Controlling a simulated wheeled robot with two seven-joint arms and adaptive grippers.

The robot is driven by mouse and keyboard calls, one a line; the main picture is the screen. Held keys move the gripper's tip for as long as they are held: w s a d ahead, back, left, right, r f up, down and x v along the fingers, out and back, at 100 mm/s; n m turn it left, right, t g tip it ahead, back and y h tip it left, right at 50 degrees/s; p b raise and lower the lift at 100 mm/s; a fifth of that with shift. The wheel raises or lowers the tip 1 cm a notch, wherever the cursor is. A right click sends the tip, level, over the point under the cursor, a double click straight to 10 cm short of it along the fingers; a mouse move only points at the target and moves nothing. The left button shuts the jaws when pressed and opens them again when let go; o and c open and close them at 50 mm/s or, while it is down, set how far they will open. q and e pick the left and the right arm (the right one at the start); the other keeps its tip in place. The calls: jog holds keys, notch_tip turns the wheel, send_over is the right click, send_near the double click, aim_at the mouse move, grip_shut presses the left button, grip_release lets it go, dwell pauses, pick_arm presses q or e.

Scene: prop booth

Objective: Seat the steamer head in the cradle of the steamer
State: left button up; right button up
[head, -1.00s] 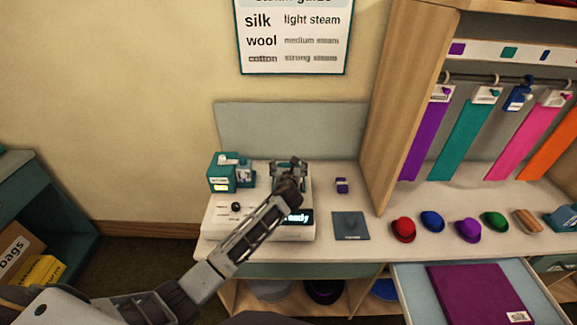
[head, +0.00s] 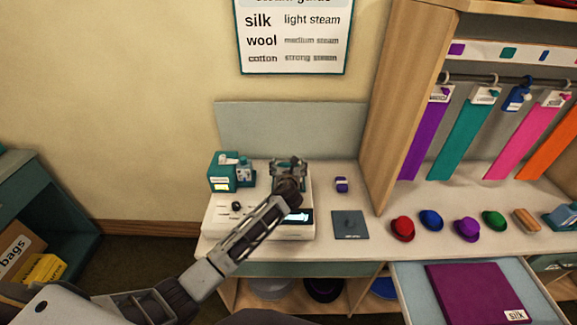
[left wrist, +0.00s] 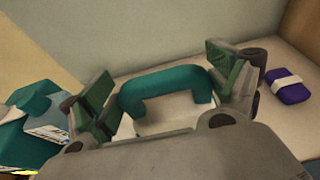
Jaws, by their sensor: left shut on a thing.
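The white steamer (head: 222,222) stands on the counter, with a dark knob and a lit display on its front. My left gripper (head: 288,166) is over its back right part, seen from behind the wrist. In the left wrist view, a teal arched piece (left wrist: 165,84), which looks like the steamer head, lies between the fingers (left wrist: 165,95), and the gripper is shut on it. A pale surface shows under the arch. My arm and gripper hide the cradle, so I cannot tell whether the head touches it. My right gripper is not in view.
A teal box (head: 221,171) stands behind the steamer at the left. A purple banded bundle (head: 341,184) and a dark square mat (head: 350,225) lie to the right. Several coloured hats line the counter further right. An open drawer (head: 412,290) holds a purple folded cloth (head: 474,291).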

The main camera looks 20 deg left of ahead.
pick_arm(q)
jog(key=shift+f+b, duration=0.3)
jog(key=shift+f, duration=1.15)
dwell(1.0)
jog(key=o, duration=1.1)
jog(key=shift+f, duration=0.1)
jog(key=shift+s, duration=0.1)
jog(key=v, duration=1.2)
dwell(0.5)
